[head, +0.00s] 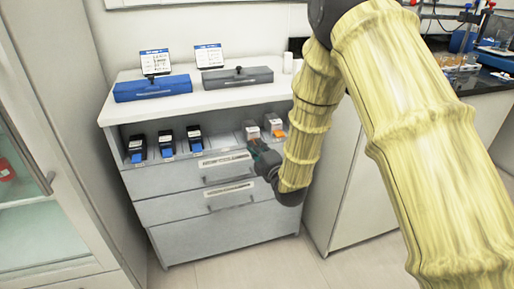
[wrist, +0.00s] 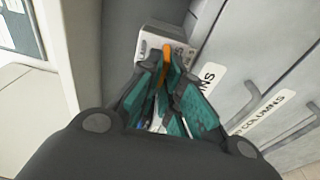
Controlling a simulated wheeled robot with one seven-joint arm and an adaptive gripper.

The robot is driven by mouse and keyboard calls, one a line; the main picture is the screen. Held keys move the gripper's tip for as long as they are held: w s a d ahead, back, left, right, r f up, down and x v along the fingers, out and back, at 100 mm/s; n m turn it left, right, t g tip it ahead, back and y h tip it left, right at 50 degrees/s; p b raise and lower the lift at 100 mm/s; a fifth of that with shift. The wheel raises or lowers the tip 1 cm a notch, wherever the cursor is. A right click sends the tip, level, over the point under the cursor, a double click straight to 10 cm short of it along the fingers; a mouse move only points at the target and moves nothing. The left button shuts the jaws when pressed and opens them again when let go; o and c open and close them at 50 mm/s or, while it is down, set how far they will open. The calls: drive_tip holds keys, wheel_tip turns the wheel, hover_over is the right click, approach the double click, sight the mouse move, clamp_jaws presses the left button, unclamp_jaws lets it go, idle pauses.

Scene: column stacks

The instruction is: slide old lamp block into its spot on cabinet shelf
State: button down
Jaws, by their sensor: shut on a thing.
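A pale block (wrist: 160,38) with dark lettering and an orange handle (wrist: 166,62) is in front of my gripper (wrist: 172,62) in the wrist view. The jaws are closed about the orange handle. In the head view my gripper (head: 255,147) is at the right part of the cabinet's open shelf (head: 222,140), right at a pale block (head: 251,130). A second pale block with an orange front (head: 273,124) stands just right of it. The held block's underside and the spot below it are hidden.
Several black blocks with blue fronts (head: 166,142) stand at the shelf's left. Labelled drawers (head: 230,195) lie below the shelf. A blue case (head: 152,88) and a grey case (head: 237,76) with cards behind them sit on the cabinet top, which closes the shelf above.

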drive_tip(key=c, duration=1.5)
unclamp_jaws()
drive_tip(key=shift+s, duration=0.1)
